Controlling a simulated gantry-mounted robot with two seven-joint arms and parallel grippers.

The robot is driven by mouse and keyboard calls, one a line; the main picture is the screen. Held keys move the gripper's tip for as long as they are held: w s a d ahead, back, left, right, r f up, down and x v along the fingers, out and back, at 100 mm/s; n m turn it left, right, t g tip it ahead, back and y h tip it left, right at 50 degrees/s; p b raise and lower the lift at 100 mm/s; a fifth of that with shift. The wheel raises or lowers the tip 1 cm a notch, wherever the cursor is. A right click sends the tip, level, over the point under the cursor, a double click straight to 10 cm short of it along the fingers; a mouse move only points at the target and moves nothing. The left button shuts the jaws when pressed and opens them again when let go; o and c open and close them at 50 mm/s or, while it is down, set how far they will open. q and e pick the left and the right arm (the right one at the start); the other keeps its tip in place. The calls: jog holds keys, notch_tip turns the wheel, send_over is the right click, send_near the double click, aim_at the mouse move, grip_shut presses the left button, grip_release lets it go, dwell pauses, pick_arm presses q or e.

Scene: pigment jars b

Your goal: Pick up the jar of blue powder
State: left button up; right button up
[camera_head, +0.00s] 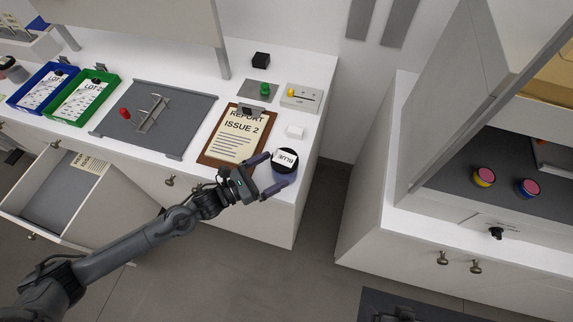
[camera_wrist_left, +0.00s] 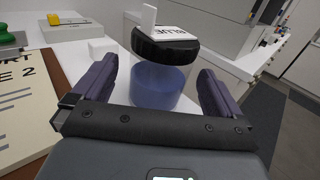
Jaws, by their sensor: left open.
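The jar of blue powder (camera_head: 285,162) stands upright near the right front corner of the white counter. It has a black lid and a white label reading BLUE. In the left wrist view the clear jar (camera_wrist_left: 160,82) shows blue powder inside, just ahead of the fingers. My left gripper (camera_head: 262,176) is open, its two fingers pointing at the jar from the front left. In the left wrist view the fingers of my left gripper (camera_wrist_left: 158,85) reach to either side of the jar; I cannot tell whether they touch it. My right gripper is not clearly in view.
A clipboard (camera_head: 236,137) lies left of the jar, with a small white block (camera_head: 294,132) behind the jar. A grey board (camera_head: 160,118), a green tray (camera_head: 82,98) and a blue tray (camera_head: 43,87) sit further left. An open drawer (camera_head: 60,190) juts out at the left front.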

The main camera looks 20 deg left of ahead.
aim_at(289, 162)
pick_arm(q)
jog(key=shift+x, duration=3.15)
jog(key=shift+s, duration=0.1)
jog(key=shift+r, duration=0.1)
jog(key=c, duration=0.9)
